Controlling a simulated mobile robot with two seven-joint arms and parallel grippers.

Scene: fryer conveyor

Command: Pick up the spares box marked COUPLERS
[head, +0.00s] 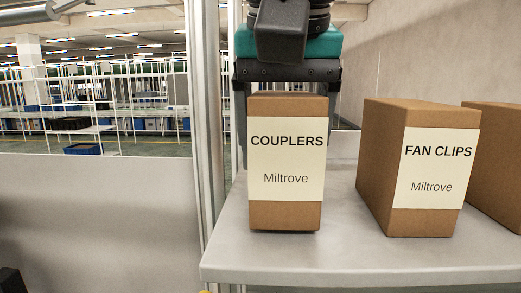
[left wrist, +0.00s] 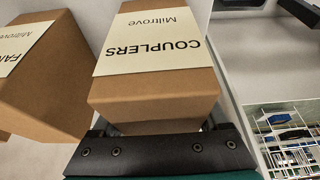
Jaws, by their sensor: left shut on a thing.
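The cardboard box marked COUPLERS (head: 286,215) is at the left end of the grey shelf, upright, with its cream label facing me. My left gripper (head: 287,110), teal and black, reaches it from behind and above and is shut on it. In the left wrist view the COUPLERS box (left wrist: 150,95) sits against the dark gripper body (left wrist: 160,150), its label upside down. A thin dark line shows under the box; I cannot tell whether it still touches the shelf. My right gripper is not in view.
The FAN CLIPS box (head: 382,165) stands to the right with a gap between, and another plain box (head: 500,150) is beyond it. The grey shelf (head: 350,262) has bare room in front. A pale upright post (head: 203,110) stands close on the left.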

